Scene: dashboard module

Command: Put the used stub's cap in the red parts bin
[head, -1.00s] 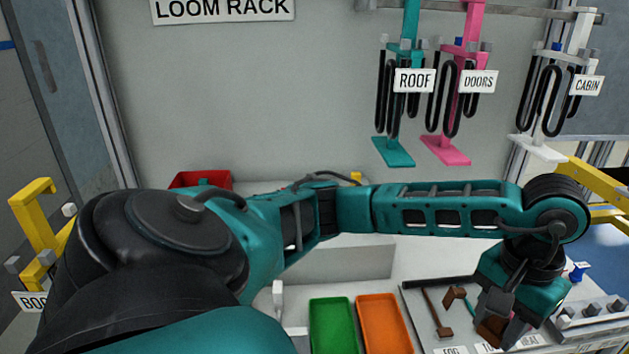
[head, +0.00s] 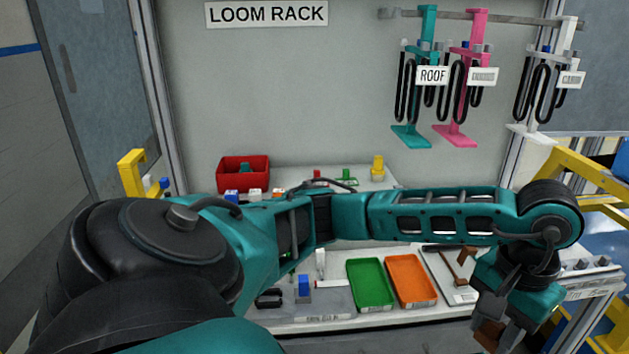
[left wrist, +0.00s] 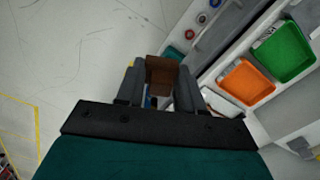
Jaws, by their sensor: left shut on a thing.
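The red parts bin (head: 243,176) stands on the back ledge at the left, under the loom rack sign, with a small teal piece in it. My left gripper (head: 503,335) is at the lower right in the head view, in front of the bench edge. It is shut on a brown blocky piece (head: 488,336). The brown piece also shows between the fingers in the left wrist view (left wrist: 162,74). I cannot tell whether it is the used stub's cap. The gripper is far right of the bin and nearer to me. My right gripper is not in view.
A green tray (head: 371,286) and an orange tray (head: 411,281) lie on the bench, beside a tool board (head: 452,284). Small coloured parts and a yellow part (head: 377,168) stand on the back ledge. My left arm crosses in front and hides part of the bench.

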